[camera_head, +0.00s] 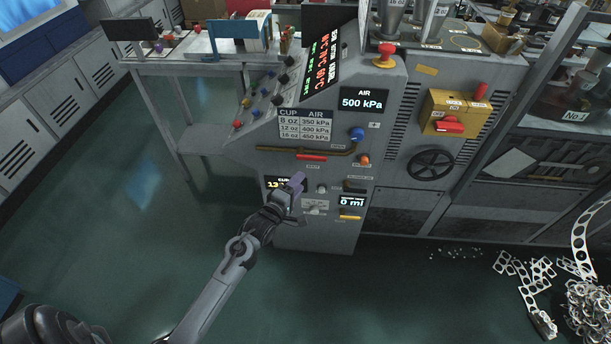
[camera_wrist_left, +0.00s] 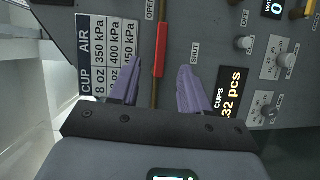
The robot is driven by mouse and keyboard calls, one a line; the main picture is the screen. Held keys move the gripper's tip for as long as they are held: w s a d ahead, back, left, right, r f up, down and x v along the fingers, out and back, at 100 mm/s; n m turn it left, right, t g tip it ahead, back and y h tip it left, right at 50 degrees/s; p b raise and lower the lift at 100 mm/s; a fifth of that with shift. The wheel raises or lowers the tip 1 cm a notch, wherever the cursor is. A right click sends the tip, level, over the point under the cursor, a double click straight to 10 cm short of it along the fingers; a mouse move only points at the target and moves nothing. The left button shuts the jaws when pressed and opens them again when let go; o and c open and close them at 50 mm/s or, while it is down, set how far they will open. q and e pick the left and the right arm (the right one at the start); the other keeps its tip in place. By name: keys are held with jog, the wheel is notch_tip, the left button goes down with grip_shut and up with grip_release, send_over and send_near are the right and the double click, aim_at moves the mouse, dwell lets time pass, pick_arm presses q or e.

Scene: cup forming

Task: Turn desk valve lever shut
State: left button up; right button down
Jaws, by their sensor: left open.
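The desk valve lever (camera_head: 312,157) is a red bar lying along a horizontal brass pipe (camera_head: 275,150) on the front of the grey desk panel. In the left wrist view the red lever (camera_wrist_left: 160,45) points along the pipe toward the OPEN label (camera_wrist_left: 150,10). The SHUT label (camera_wrist_left: 194,52) is off to the side of the pipe. My left gripper (camera_head: 296,182) is just below the lever in the head view. In the left wrist view its two purple fingers (camera_wrist_left: 160,64) are apart, one on each side of the lever's line, with nothing gripped. My right gripper is out of view.
Small knobs (camera_head: 321,188), a display reading 0 ml (camera_head: 352,202) and a partly covered cup counter are near my left gripper. A blue knob (camera_head: 357,134) and an orange knob (camera_head: 364,160) stick out right of the pipe. Green floor (camera_head: 120,220) is open at left.

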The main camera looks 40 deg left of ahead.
aim_at(316, 160)
pick_arm(q)
jog(key=shift+n+t+y, duration=0.3)
jog(key=shift+t, duration=0.3)
jog(key=b+x, duration=0.3)
jog(key=x, duration=0.1)
jog(key=f+b+x, duration=0.1)
jog(key=b+x, duration=0.2)
jog(key=x, duration=0.2)
jog(key=f+b+x, duration=0.1)
jog(key=b+x, duration=0.1)
jog(key=x, duration=0.2)
jog(key=shift+w+a+f+b, duration=0.1)
jog(key=shift+w+a+b, duration=0.05)
jog(key=shift+a+b, duration=0.25)
jog(key=shift+w+a, duration=0.15)
jog(key=shift+w, duration=0.55)
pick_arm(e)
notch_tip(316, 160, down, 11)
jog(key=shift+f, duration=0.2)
pick_arm(q)
grip_shut()
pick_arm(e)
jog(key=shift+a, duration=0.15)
